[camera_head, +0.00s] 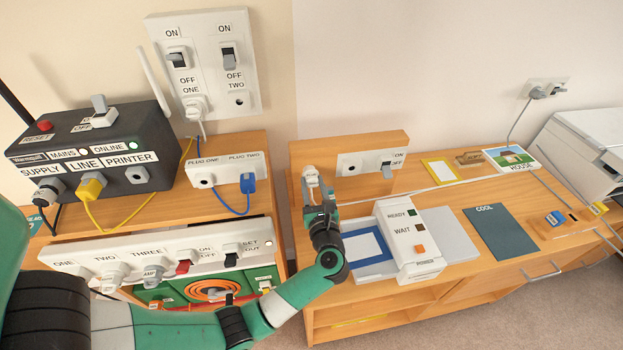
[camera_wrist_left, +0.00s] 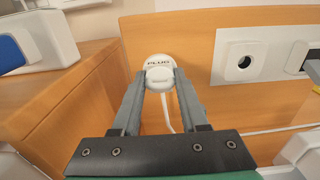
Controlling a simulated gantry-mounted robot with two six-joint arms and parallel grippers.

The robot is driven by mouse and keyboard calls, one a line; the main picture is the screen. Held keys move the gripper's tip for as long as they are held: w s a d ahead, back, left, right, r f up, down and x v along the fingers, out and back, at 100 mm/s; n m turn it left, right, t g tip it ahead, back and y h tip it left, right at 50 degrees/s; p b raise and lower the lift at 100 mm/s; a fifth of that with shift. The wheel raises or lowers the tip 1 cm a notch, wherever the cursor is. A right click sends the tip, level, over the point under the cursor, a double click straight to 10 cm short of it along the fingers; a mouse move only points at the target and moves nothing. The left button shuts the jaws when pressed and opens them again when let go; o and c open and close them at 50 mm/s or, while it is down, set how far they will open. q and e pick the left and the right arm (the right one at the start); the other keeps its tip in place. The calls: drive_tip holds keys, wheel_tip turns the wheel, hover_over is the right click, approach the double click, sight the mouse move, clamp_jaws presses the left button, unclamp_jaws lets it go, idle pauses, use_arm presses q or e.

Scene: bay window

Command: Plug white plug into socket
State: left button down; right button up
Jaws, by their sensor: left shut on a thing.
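My left gripper (camera_head: 316,194) is shut on the white plug (camera_head: 311,177), in front of the wooden backboard. In the left wrist view the plug (camera_wrist_left: 159,66) sits between the two fingertips of the gripper (camera_wrist_left: 159,77), with lettering on its round top and a white cord hanging below. The white socket (camera_head: 349,167) is on a white plate on the backboard, to the right of the plug and apart from it. In the left wrist view the socket (camera_wrist_left: 243,57) shows one dark round hole, empty. My right gripper is in neither view.
A grey switch (camera_head: 387,169) marked ON and OFF shares the socket's plate. A white READY/WAIT box (camera_head: 413,245) and a blue-framed card (camera_head: 367,249) lie on the desk in front. A white two-hole strip (camera_head: 222,172) with a blue plug stands at left.

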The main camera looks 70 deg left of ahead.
sight(313, 187)
use_arm(q)
drive_tip(key=shift+s+d, duration=0.1)
drive_tip(key=shift+d, duration=0.3)
drive_tip(key=shift+d, duration=0.3)
drive_tip(key=shift+v, duration=1.2)
drive_tip(key=shift+s, duration=0.15)
